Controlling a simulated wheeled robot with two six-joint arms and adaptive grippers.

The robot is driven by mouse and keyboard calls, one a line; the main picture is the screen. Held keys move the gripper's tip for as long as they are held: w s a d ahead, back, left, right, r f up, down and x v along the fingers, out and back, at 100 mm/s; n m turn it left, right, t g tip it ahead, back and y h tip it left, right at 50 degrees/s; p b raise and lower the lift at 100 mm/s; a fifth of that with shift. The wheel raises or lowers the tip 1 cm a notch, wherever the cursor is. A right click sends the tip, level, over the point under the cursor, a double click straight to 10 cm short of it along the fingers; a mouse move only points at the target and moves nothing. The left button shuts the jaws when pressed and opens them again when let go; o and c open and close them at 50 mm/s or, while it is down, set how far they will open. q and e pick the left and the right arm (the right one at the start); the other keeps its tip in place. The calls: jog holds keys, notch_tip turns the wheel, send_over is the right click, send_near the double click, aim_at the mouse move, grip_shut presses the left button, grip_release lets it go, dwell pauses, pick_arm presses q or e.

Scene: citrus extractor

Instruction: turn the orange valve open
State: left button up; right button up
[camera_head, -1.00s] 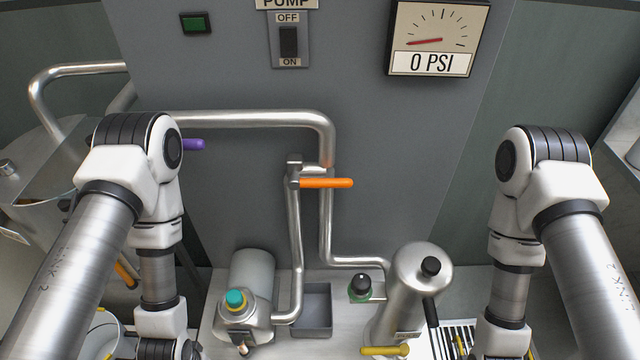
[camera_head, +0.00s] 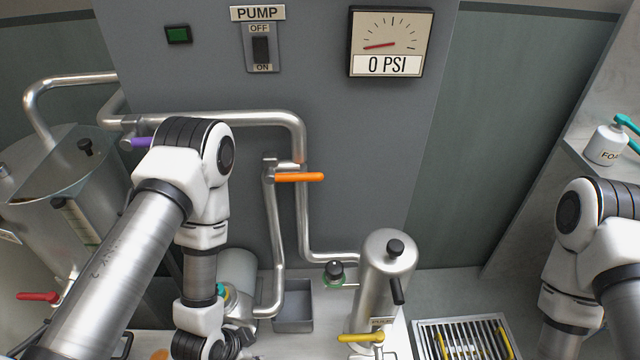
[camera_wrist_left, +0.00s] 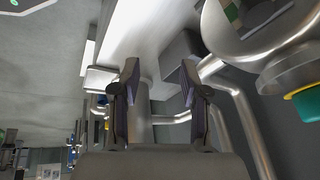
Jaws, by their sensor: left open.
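The orange valve handle (camera_head: 299,177) sticks out level to the right from the upright steel pipe (camera_head: 303,225) on the grey panel, in the middle of the head view. It is not clearly seen in the left wrist view. My left gripper (camera_wrist_left: 160,85) is open, with nothing between its fingers in the left wrist view.
A pressure gauge (camera_head: 390,42) reads 0 PSI, beside the pump switch (camera_head: 261,48). Below the handle stand a grey tray (camera_head: 293,322), a steel cylinder (camera_head: 385,275) and a teal-capped unit (camera_wrist_left: 305,104). A purple handle (camera_head: 137,143) is on the left. Space directly before the orange handle is clear.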

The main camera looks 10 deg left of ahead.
pick_arm(q)
jog(key=w+d+r+m+t+h, duration=0.3)
jog(key=w+d+r+m+t, duration=0.15)
jog(key=w+r+m, duration=0.45)
jog(key=m+t+h+p, duration=0.2)
jog(key=m+t+h, duration=0.3)
jog(key=m+t, duration=0.3)
send_near(305, 177)
jog(key=w, duration=0.3)
jog(key=shift+w+d+t, duration=0.1)
jog(key=shift+d+t, duration=0.15)
jog(key=shift+d, duration=0.4)
jog(key=x, duration=0.3)
jog(key=p+x, duration=0.1)
jog(key=x, duration=0.3)
jog(key=shift+w+f, duration=0.1)
jog(key=shift+f, duration=0.1)
pick_arm(e)
jog(key=r, duration=0.3)
jog(key=shift+s+d+r, duration=0.15)
jog(key=shift+s+d, duration=0.1)
jog(key=shift+d, duration=0.05)
pick_arm(q)
grip_shut()
